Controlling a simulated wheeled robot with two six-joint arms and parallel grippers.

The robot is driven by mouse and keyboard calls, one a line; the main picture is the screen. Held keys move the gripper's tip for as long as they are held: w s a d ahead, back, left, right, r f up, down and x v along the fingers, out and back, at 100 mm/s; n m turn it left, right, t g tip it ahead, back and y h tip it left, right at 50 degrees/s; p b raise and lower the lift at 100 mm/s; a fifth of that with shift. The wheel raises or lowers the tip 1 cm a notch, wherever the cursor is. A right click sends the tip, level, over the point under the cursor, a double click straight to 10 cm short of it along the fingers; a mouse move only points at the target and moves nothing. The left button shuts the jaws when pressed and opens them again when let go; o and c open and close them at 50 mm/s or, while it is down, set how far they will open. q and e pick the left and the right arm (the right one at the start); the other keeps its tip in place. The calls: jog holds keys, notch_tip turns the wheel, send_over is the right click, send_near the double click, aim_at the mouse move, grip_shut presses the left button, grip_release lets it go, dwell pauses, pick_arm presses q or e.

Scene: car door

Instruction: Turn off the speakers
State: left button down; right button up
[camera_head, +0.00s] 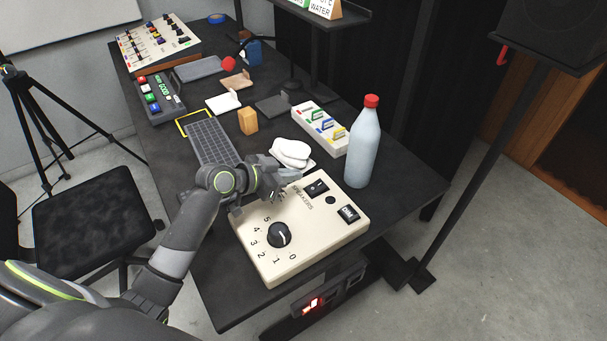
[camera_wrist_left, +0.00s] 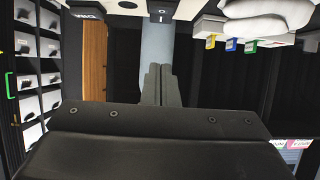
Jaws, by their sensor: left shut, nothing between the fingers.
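A cream control box (camera_head: 262,262) lies near the table's front right corner. Its black rocker switch (camera_head: 316,187) stands beside the label SPEAKERS. The rocker also shows at the top of the left wrist view (camera_wrist_left: 160,14); I cannot tell which side is pressed. The box also carries a round black dial (camera_head: 279,234) numbered 0 to 5 and a second dark button (camera_head: 348,214). My left gripper (camera_head: 291,178) is shut and empty, above the box's far edge, left of the rocker and seemingly apart from it. Its closed fingers (camera_wrist_left: 160,84) point ahead. My right gripper is not in view.
A pale bottle with a red cap (camera_head: 362,145) stands just behind the box. A white switch strip (camera_head: 320,128) and a white rounded object (camera_head: 291,152) lie beyond. A keyboard (camera_head: 212,142) lies left. A red-lit switch unit (camera_head: 312,304) shows under the table edge.

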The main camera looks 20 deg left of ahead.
pick_arm(q)
jog(key=v, duration=0.2)
jog(key=f+v, duration=0.1)
jog(key=v, duration=0.2)
jog(key=shift+s+a+b, duration=0.25)
jog(key=shift+b, duration=0.05)
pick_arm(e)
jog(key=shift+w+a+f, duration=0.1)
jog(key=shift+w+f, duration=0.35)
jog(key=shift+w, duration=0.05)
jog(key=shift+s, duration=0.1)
